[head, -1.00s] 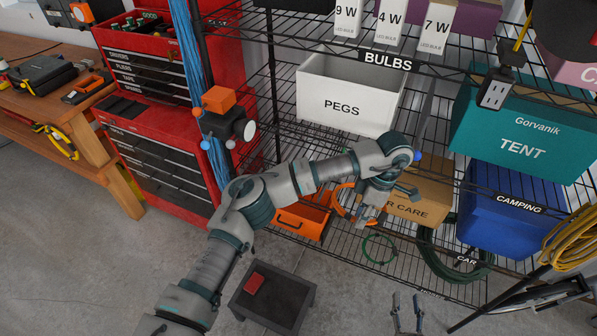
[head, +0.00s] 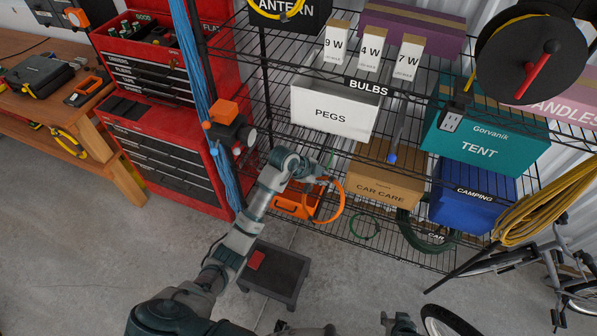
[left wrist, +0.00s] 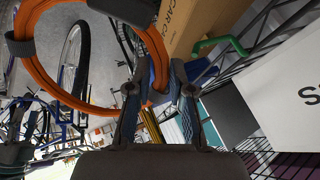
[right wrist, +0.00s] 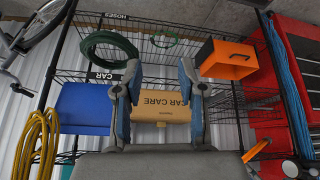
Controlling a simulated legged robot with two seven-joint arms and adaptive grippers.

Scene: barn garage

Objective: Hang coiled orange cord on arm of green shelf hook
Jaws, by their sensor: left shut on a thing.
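The coiled orange cord (head: 341,202) hangs as a loop from my left gripper (head: 322,181), in front of the wire shelf, left of the CAR CARE box. In the left wrist view the orange loop (left wrist: 36,72) with dark wraps reaches between my left fingers (left wrist: 160,88), which are shut on it. A green bent bar (left wrist: 222,43), apparently the hook arm, shows beyond the fingertips to the right, apart from the cord. The hook is hard to make out in the head view. My right gripper (head: 398,322) is low at the bottom edge; its fingers (right wrist: 160,75) are open and empty.
The wire shelf holds the PEGS bin (head: 333,106), CAR CARE box (head: 385,178), TENT box (head: 485,135) and blue CAMPING bin (head: 470,205). An orange open box (head: 290,205) sits low. A dark step stool (head: 275,273) stands on the floor. A bicycle (head: 450,322) is at lower right.

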